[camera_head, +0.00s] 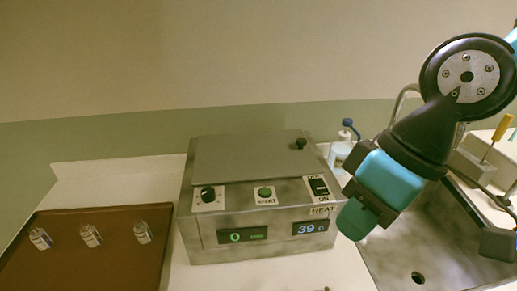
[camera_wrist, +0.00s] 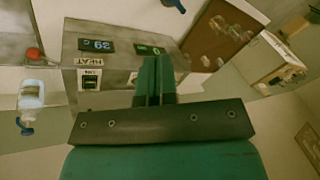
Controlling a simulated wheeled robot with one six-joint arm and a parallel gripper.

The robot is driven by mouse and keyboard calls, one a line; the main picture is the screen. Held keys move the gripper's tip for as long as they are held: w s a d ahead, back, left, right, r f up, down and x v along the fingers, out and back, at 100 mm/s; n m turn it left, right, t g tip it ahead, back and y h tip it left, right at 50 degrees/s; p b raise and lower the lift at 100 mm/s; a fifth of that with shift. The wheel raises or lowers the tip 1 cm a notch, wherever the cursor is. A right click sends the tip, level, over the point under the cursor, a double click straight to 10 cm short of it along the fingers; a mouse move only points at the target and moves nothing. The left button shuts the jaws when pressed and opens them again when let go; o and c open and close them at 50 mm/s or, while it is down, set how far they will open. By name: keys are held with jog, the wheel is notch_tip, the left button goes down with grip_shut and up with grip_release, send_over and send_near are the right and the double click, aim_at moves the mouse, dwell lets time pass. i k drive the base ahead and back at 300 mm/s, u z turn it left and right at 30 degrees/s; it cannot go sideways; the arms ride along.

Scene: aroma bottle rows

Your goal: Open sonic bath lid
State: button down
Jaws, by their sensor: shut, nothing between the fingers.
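The sonic bath (camera_head: 255,225) is a grey metal box with a control panel, a black dial, a green button and two displays reading 0 and 39. Its flat grey lid (camera_head: 245,158) lies shut on top, with a black knob (camera_head: 301,143) at its right rear. My gripper (camera_head: 357,218) is teal, shut and empty, to the right of the bath near its front right side. In the wrist view the closed fingers (camera_wrist: 155,78) overlap the bath (camera_wrist: 115,62). The lid is not clearly seen there.
A white bottle with a blue cap (camera_head: 342,150) stands behind the bath's right side. A metal sink (camera_head: 430,245) lies to the right. A brown tray (camera_head: 75,260) with three small bottles is on the left. White counter shows between tray and bath.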

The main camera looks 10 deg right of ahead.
aim_at(238, 157)
jog(key=z, duration=0.05)
jog(key=k, duration=1)
jog(key=u, duration=1.85)
jog(key=i, duration=1.1)
jog(key=z, duration=1.3)
